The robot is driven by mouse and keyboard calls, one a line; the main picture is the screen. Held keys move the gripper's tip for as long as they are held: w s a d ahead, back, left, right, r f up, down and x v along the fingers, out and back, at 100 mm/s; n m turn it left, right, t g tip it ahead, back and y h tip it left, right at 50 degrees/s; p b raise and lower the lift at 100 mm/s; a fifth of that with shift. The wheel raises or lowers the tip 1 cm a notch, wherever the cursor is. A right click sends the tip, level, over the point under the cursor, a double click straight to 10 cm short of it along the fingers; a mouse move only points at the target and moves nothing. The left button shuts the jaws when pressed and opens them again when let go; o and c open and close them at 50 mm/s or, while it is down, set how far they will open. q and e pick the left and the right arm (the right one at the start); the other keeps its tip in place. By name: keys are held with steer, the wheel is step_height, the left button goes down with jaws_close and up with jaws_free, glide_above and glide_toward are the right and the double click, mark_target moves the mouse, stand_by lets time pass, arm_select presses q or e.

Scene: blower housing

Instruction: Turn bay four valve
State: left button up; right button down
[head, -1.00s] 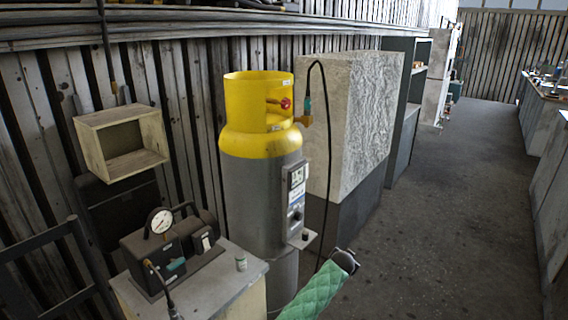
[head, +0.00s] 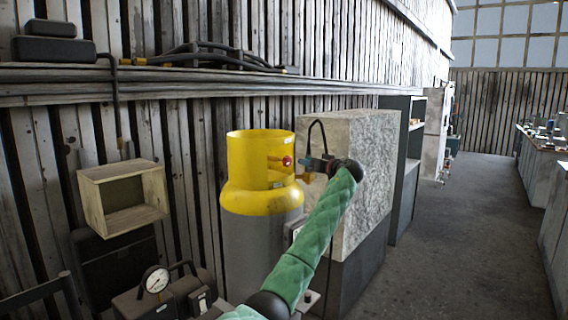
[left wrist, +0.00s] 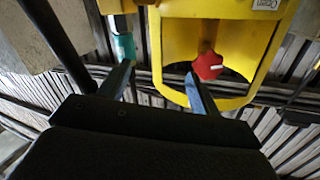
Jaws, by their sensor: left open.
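The valve is a small red knob (head: 287,160) inside the open collar of a yellow-topped grey gas cylinder (head: 262,200). The knob also shows in the left wrist view (left wrist: 208,66), with a white mark on it. My left gripper (head: 316,163), on the green-sleeved arm, is at the collar's right side, pointing at the valve. In the left wrist view the jaws (left wrist: 158,82) are open and empty. The right-hand finger tip appears just beside the knob; I cannot tell whether it touches. The left-hand finger is near a teal hose fitting (left wrist: 122,46). My right gripper is not in view.
A black hose (head: 312,127) arches up beside the cylinder's outlet, close to my gripper. A rough pale block (head: 370,160) stands behind. A wooden box (head: 122,198) hangs on the wall, and a gauge unit (head: 157,280) stands below. The aisle floor at right is clear.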

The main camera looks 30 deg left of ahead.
mark_target(290, 161)
arm_select(q)
steer(key=s+n+g, duration=0.1)
steer(key=n, duration=0.1)
steer(key=s+a+n+g+y, duration=0.1)
steer(key=s+n+g, duration=0.1)
steer(key=s+a+n+g, duration=0.1)
steer(key=n, duration=0.1)
steer(key=shift+s+r+n+g+y, duration=0.15)
steer(key=shift+r+n+g+y, duration=0.15)
steer(key=shift+r+g+y, duration=0.1)
steer(key=shift+s+n+g, duration=0.3)
steer(key=shift+n, duration=0.3)
steer(key=shift+a+p, duration=0.35)
steer(key=shift+a, duration=0.15)
steer(key=a+p, duration=0.1)
steer(key=a, duration=0.2)
steer(key=a+p, duration=0.1)
steer(key=a, duration=0.1)
steer(key=shift+w+a+r+p, duration=0.1)
steer(key=shift+w+a+p, duration=0.15)
steer(key=shift+p, duration=0.1)
steer(key=shift+a, duration=0.6)
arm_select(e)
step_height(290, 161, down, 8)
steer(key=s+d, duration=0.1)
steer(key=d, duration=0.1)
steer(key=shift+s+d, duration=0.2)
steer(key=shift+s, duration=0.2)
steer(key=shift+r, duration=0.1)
